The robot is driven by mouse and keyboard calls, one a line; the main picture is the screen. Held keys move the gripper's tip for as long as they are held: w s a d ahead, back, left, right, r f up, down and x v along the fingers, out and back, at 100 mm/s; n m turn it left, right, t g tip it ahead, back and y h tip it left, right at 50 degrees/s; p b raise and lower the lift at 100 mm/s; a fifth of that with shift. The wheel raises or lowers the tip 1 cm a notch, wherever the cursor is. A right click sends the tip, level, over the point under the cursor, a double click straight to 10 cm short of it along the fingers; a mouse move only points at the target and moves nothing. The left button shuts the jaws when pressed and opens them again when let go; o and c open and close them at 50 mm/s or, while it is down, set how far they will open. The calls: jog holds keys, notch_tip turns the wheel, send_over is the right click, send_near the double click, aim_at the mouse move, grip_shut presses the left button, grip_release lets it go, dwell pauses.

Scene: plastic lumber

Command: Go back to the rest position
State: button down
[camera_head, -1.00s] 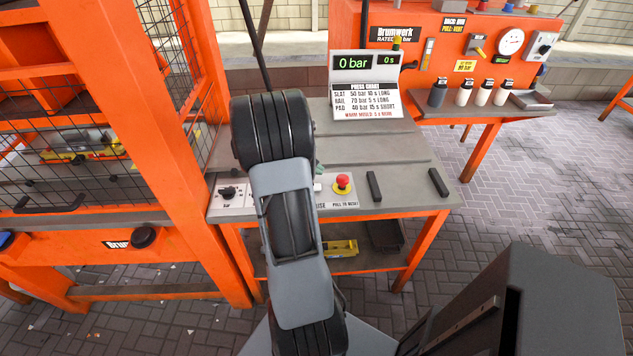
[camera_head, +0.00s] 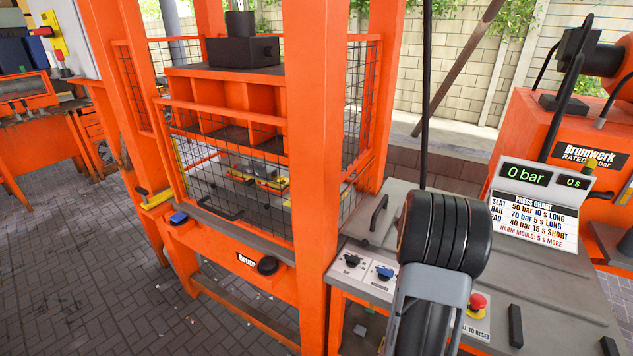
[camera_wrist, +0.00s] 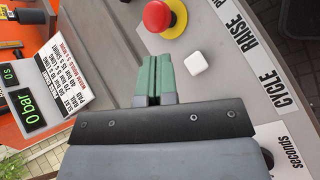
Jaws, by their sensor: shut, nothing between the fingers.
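My gripper (camera_wrist: 155,84) shows in the wrist view with its two green fingertips together and nothing between them. It is over the grey control panel, beside a white square button (camera_wrist: 195,63) and a red mushroom button (camera_wrist: 163,14). In the head view my arm hangs over the right bench, and the gripper itself is hidden behind it. The red button (camera_head: 477,304) also shows there, just right of my arm. The display board (camera_head: 535,200) reads 0 bar and 0 s; it shows at the left of the wrist view (camera_wrist: 35,95).
An orange press frame (camera_head: 318,150) with a mesh cage (camera_head: 235,180) stands at the left of the bench. Open brick floor (camera_head: 60,240) lies at far left.

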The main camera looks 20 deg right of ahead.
jog(key=shift+a+f, duration=0.25)
jog(key=shift+f, duration=0.05)
jog(key=a, duration=0.1)
jog(key=a+f+m+t+y, duration=0.1)
jog(key=a, duration=0.1)
jog(key=a+y, duration=0.1)
jog(key=shift+a+f+m, duration=0.35)
jog(key=shift+m, duration=0.05)
jog(key=w+a+r+n+t+y+p, duration=0.1)
jog(key=a+r+t, duration=0.2)
jog(key=a, duration=0.8)
jog(key=w+a+r+n+t+y+p, duration=0.1)
jog(key=a+r+t, duration=0.2)
jog(key=a+r, duration=0.3)
jog(key=w+a+r+t+y+p, duration=0.1)
jog(key=a+r+t+y, duration=0.1)
jog(key=a, duration=1.4)
notch_tip(320, 180, up, 3)
jog(key=shift+f+n+t, duration=0.2)
jog(key=shift+n+t, duration=0.2)
jog(key=shift+t, duration=0.4)
jog(key=shift+d, duration=0.15)
